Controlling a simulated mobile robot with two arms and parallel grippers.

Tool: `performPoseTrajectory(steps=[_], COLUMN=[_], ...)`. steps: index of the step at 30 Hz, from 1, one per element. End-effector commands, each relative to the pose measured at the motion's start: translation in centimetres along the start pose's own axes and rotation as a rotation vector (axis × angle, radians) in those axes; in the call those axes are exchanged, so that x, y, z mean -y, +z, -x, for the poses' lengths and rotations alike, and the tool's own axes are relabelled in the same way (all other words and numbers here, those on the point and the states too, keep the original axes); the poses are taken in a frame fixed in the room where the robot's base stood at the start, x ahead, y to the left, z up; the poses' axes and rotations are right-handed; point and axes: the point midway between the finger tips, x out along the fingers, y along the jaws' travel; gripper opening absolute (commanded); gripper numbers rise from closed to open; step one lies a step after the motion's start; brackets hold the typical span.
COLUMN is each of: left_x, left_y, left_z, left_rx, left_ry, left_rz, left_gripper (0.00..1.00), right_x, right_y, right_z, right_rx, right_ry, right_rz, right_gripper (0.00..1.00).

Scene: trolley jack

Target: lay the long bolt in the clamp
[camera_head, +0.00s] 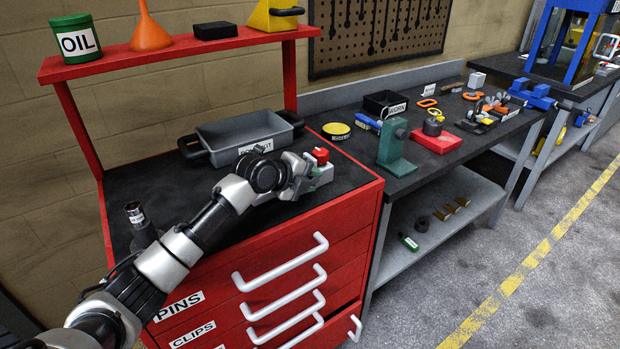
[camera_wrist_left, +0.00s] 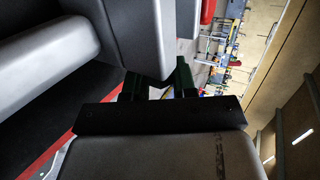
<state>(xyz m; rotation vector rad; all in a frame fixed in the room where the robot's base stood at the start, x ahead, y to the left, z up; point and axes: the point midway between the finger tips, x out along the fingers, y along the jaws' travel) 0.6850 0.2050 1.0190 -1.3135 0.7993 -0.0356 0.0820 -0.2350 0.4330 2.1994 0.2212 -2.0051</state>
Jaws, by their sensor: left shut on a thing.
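My left gripper (camera_head: 297,174) is over the black top of the red cabinet, at a small grey-green fixture with a red top (camera_head: 319,163). The gripper is shut on a grey thing, largely hidden by the gripper itself. In the left wrist view a grey body (camera_wrist_left: 140,38) fills the space just beyond the dark gripper fingers (camera_wrist_left: 158,86). I cannot make out the long bolt in either view. I cannot tell for sure which thing is the clamp. My right gripper is not in view.
A grey tray (camera_head: 212,131) stands behind the gripper on the cabinet top. A dark socket-like part (camera_head: 138,219) stands at the left, near my arm. A green upright fixture (camera_head: 396,153) and a red block (camera_head: 436,140) stand on the bench to the right.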

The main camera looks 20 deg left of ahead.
Motion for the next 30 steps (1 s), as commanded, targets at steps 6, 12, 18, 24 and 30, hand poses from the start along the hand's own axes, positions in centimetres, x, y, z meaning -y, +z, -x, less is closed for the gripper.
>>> performPoseTrajectory(steps=[6, 12, 18, 24, 30], left_x=[0.0, 0.0, -0.2, -0.2, -0.3], left_y=[0.0, 0.0, 0.0, 0.1, 0.1], left_z=[0.0, 0.0, 0.3, 3.0, 7.2], left_rx=[0.001, 0.000, 0.000, 0.002, 0.004], left_ry=[-0.002, -0.001, 0.000, -0.001, 0.000], left_rz=[0.000, 0.000, 0.000, -0.004, -0.003], left_gripper=[0.47, 0.57, 0.57, 0.57, 0.57], right_x=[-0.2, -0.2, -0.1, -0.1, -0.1], right_y=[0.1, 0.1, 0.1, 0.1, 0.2], right_z=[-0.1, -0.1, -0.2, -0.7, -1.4], right_rx=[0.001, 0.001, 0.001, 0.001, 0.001], right_ry=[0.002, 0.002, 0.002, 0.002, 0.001], right_rz=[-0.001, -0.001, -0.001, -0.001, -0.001], right_gripper=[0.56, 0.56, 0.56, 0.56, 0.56])
